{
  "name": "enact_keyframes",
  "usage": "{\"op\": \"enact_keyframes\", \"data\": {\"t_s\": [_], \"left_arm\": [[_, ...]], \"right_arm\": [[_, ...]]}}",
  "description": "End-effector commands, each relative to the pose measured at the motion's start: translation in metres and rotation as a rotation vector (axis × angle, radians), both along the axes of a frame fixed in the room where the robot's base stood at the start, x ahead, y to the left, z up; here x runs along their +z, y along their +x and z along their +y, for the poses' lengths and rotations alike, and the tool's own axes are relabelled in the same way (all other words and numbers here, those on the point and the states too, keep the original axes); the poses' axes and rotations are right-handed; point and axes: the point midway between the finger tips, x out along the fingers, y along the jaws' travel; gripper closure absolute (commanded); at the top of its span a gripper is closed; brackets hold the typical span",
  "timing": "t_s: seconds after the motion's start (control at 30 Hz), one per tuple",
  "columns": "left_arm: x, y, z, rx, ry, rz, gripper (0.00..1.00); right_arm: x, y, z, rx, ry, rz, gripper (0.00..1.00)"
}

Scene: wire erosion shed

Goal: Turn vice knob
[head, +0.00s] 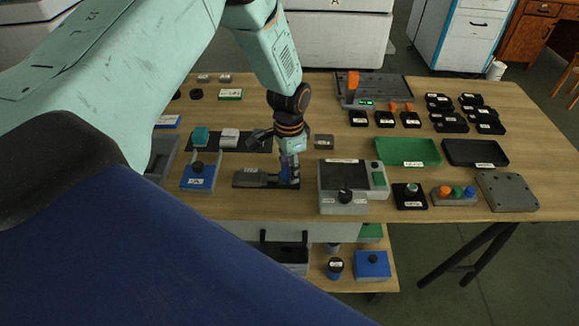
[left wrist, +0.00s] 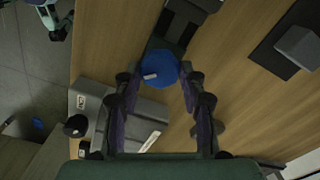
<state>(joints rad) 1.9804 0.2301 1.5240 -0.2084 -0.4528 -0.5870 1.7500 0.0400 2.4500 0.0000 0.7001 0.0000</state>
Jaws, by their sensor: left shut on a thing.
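The dark grey vice (head: 250,178) lies on the wooden table, left of centre in the head view. It also shows at the top of the left wrist view (left wrist: 184,22). My left gripper (head: 289,178) points down at the vice's right end. In the left wrist view, its two fingers (left wrist: 161,84) are on either side of the round blue vice knob (left wrist: 157,68) and shut on it. The knob has a small white label. In the head view the fingers largely hide the knob.
Close to the right of the gripper stands a grey control box (head: 343,207) with a black knob. A blue box with a black knob (head: 198,183) stands to the left. Green (head: 408,162) and black (head: 475,162) trays lie further right. The table's front edge is near.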

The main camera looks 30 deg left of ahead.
Motion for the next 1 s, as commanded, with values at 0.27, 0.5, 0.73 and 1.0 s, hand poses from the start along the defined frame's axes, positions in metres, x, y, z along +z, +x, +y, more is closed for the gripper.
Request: {"op": "enact_keyframes", "data": {"t_s": [0.27,0.5,0.73,1.0], "left_arm": [[-0.0019,-0.0037,0.0003,-0.001,-0.001,0.01,0.9],[-0.0022,-0.0041,0.0003,-0.001,-0.001,0.011,0.9],[-0.0015,-0.0027,0.0002,0.0,0.0,0.007,0.4],[-0.0007,-0.0013,0.0,0.0,0.0,0.004,0.36]], "right_arm": [[-0.0001,0.0,0.0,0.0,0.0,0.0,0.6],[-0.0001,0.0,0.0,0.0,0.0,0.0,0.6],[-0.0001,0.0,0.0,0.0,0.0,0.0,0.6],[0.0,0.0,0.0,0.0,0.0,0.0,0.6]]}}
